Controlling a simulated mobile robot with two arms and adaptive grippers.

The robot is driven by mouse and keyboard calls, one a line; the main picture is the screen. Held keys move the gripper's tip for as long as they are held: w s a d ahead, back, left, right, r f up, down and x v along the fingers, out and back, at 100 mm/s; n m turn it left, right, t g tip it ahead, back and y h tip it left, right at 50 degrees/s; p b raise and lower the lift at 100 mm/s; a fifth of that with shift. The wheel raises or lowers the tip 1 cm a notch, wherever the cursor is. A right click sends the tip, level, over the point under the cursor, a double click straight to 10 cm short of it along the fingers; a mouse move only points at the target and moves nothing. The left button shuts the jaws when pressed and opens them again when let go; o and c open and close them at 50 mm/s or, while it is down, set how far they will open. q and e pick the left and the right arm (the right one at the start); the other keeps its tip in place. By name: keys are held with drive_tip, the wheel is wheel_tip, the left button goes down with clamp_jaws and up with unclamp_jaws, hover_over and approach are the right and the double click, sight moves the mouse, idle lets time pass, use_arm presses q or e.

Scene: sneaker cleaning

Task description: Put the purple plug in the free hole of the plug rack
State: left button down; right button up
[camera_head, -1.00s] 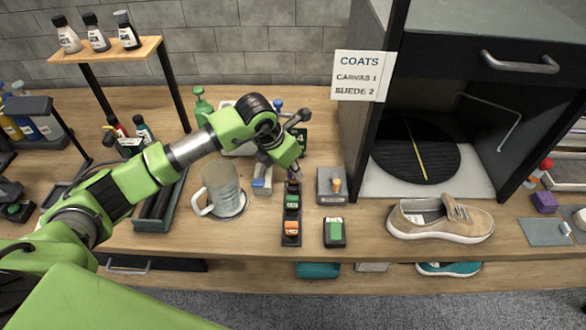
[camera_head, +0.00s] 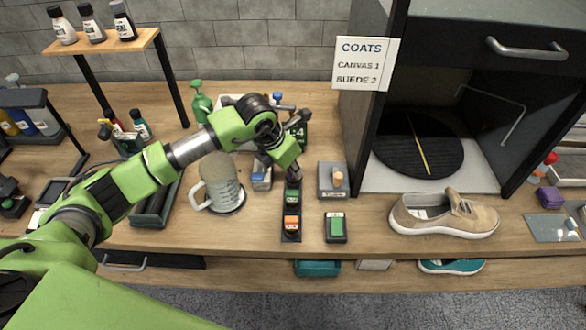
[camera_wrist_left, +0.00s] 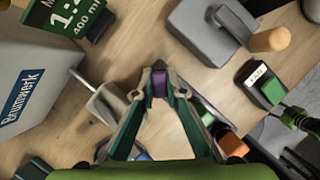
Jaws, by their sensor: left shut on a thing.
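My left gripper (camera_head: 290,181) is at the far end of the dark plug rack (camera_head: 283,224). It is shut on the purple plug, which shows between the fingertips in the left wrist view (camera_wrist_left: 159,84). A green plug (camera_head: 292,197) and an orange plug (camera_head: 291,223) stand in the rack, nearer the front; in the wrist view the orange plug (camera_wrist_left: 232,145) is right of the fingers. The fingers hide the rack's far end, so I cannot tell whether the purple plug is above the hole or in it.
A glass mug (camera_head: 220,185) stands left of the rack. A grey block with a wooden knob (camera_head: 337,178) and a dark box with a green top (camera_head: 336,227) are on the right. A tan sneaker (camera_head: 443,215) lies further right.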

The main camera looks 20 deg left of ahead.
use_arm(q)
drive_tip(key=shift+f, duration=0.3)
drive_tip(key=c, duration=2)
unclamp_jaws()
drive_tip(key=shift+r, duration=0.1)
drive_tip(key=v, duration=1.2)
